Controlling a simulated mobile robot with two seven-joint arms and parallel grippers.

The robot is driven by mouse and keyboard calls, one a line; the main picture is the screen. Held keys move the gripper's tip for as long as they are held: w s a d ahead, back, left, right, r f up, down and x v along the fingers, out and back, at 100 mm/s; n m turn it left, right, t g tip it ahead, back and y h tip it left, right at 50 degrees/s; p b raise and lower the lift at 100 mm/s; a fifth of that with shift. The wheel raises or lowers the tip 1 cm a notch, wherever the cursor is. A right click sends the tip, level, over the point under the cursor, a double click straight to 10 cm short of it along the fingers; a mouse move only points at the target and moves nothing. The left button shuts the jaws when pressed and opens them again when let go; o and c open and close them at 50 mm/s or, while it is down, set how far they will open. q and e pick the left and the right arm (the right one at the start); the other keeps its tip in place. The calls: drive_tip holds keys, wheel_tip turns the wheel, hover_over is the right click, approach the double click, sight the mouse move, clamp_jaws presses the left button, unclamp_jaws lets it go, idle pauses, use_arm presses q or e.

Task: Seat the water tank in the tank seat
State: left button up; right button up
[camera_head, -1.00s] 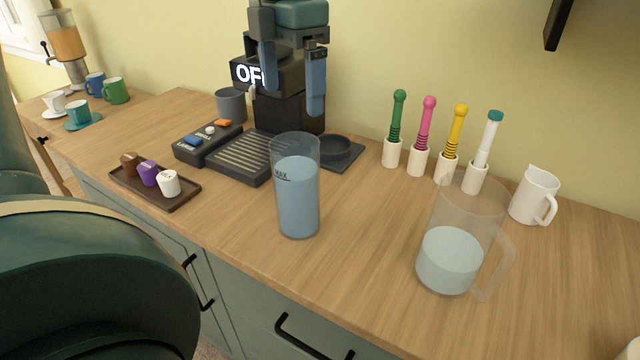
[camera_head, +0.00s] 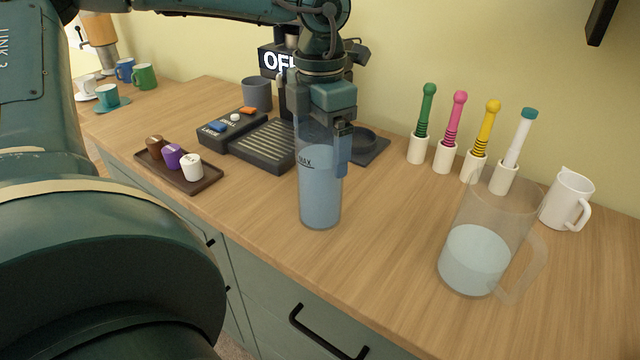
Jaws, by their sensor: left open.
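The water tank (camera_head: 320,195) is a clear upright cylinder of bluish water with a MAX mark. It stands on the counter in front of the coffee machine. My left gripper (camera_head: 322,140) points down at the tank's top, open, with one finger along the tank's right side. The other finger is largely hidden, and I cannot tell whether either touches the tank. The round dark holder on a flat base, seemingly the tank seat (camera_head: 373,152), lies behind and right of the tank, partly covered by the gripper. My right gripper is not in view.
The coffee machine's OFF display (camera_head: 279,61) shows behind my arm. A drip grille (camera_head: 262,145) and button box (camera_head: 232,128) lie left of the tank. A clear pitcher (camera_head: 473,262) stands right, below several colored-handled tools. A pod tray (camera_head: 205,181) is at left.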

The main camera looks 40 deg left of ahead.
use_arm(q)
drive_tip(key=shift+f, duration=0.5)
drive_tip(key=shift+r, duration=0.1)
clamp_jaws()
idle(0.6)
